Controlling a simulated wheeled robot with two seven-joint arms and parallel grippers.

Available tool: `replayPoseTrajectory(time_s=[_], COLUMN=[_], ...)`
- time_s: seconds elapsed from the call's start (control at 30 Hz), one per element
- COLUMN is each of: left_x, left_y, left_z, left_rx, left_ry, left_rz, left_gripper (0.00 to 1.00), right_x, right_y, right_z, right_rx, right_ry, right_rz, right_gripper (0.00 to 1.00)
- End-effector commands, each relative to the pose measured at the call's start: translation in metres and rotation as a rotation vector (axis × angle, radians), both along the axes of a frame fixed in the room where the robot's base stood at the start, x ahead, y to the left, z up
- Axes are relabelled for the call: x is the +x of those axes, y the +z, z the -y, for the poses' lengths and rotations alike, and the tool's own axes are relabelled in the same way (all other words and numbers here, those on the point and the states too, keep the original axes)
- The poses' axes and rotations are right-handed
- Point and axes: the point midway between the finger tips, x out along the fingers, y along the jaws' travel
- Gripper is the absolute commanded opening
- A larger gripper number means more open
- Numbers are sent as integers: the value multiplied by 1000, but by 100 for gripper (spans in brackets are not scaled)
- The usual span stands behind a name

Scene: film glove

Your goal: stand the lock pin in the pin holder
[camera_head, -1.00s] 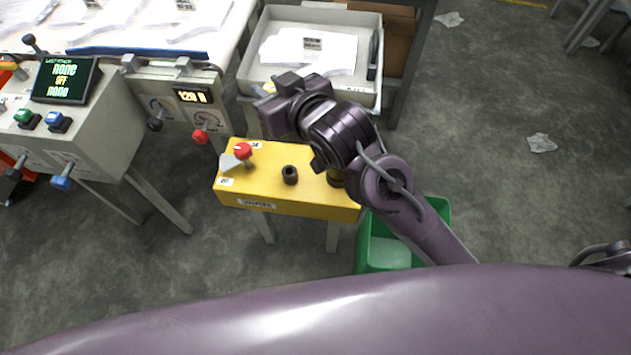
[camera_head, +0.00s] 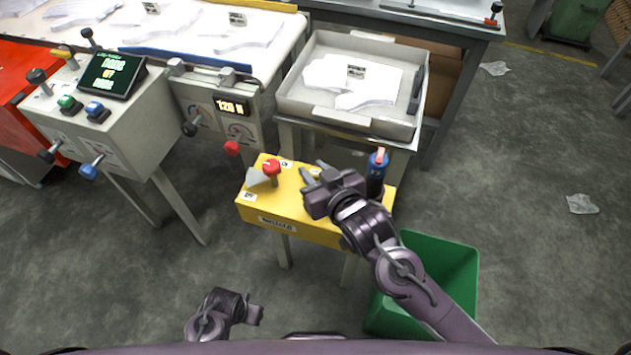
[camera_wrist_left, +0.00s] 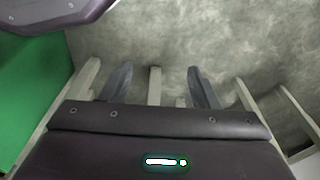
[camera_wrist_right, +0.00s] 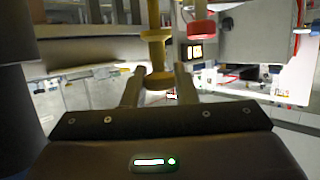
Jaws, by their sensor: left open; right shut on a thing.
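My right gripper (camera_head: 316,173) is just above the yellow box (camera_head: 318,231). In the right wrist view its fingers (camera_wrist_right: 159,75) are closed around a yellow flanged stem (camera_wrist_right: 156,50), which looks like the lock pin. The pin holder is not clearly visible; the right gripper and arm cover part of the box top. My left gripper (camera_head: 250,312) is low at the bottom of the head view, away from the box. In the left wrist view its fingers (camera_wrist_left: 160,85) are apart and empty.
A red knob (camera_head: 271,167) and a grey wedge (camera_head: 257,178) are on the box's left part. A grey tray (camera_head: 345,113) is behind, a green bin (camera_head: 438,262) right, and a control console (camera_head: 95,120) left.

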Motion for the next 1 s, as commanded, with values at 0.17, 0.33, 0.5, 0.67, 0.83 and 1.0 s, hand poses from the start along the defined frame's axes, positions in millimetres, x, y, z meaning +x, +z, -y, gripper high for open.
replayPoseTrajectory(time_s=[0.17,0.33,0.5,0.67,0.83,1.0], left_x=[4,4,4,5,5,5], left_y=[14,18,18,19,19,19], left_z=[4,4,4,4,4,4], left_rx=[-2,-2,-2,-3,-3,-3], left_ry=[-7,-9,-9,-9,-9,-10], left_rz=[-3,-7,-7,-6,-6,-6], left_gripper=[55,55,55,55,55,55], right_x=[0,0,0,0,0,0], right_y=[-30,-34,-34,-36,-36,-36], right_z=[0,0,0,0,0,0], right_rx=[-2,0,0,-1,0,0], right_ry=[-1,0,0,0,0,0], right_rz=[-3,-1,-1,-2,-1,-1], right_gripper=[4,4,4,31,48,48])
